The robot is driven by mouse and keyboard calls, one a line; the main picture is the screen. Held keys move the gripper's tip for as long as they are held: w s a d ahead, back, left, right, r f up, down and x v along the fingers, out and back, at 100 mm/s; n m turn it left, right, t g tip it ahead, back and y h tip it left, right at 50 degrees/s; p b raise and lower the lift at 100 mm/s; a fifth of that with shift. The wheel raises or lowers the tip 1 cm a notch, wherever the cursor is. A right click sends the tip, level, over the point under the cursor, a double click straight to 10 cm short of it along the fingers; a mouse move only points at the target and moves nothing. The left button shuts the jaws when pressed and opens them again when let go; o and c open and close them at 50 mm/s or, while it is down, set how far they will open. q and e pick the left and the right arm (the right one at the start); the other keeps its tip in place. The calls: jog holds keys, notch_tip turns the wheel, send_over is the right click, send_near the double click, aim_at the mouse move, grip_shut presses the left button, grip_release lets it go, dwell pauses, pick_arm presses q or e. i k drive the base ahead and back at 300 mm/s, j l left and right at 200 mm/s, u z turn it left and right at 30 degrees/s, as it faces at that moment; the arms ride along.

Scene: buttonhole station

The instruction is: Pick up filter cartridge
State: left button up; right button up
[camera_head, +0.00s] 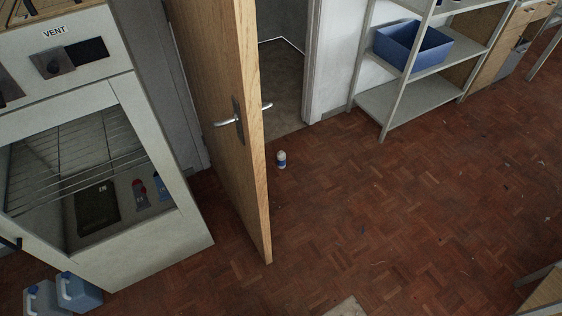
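A small white cylinder with a blue band, which looks like the filter cartridge (282,159), stands on the parquet floor just right of the open wooden door, near the doorway. It looks upright and nothing touches it. Neither of my grippers shows in the head view.
The open wooden door (243,140) with a metal handle (228,123) juts into the room left of the cylinder. A white cabinet (150,245) and blue-white jugs (78,293) stand at left. A grey shelf (400,98) holds a blue bin (412,45). The parquet floor (400,210) is largely clear.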

aim_at(281, 156)
jog(key=i+l+z, duration=0.4)
jog(key=i+l, duration=0.2)
jog(key=i, duration=0.2)
jog(key=i+l+z, duration=0.1)
jog(key=i+l, duration=0.2)
jog(key=i, duration=0.15)
jog(key=i+l+z, duration=0.1)
jog(key=i, duration=0.4)
jog(key=l, duration=0.1)
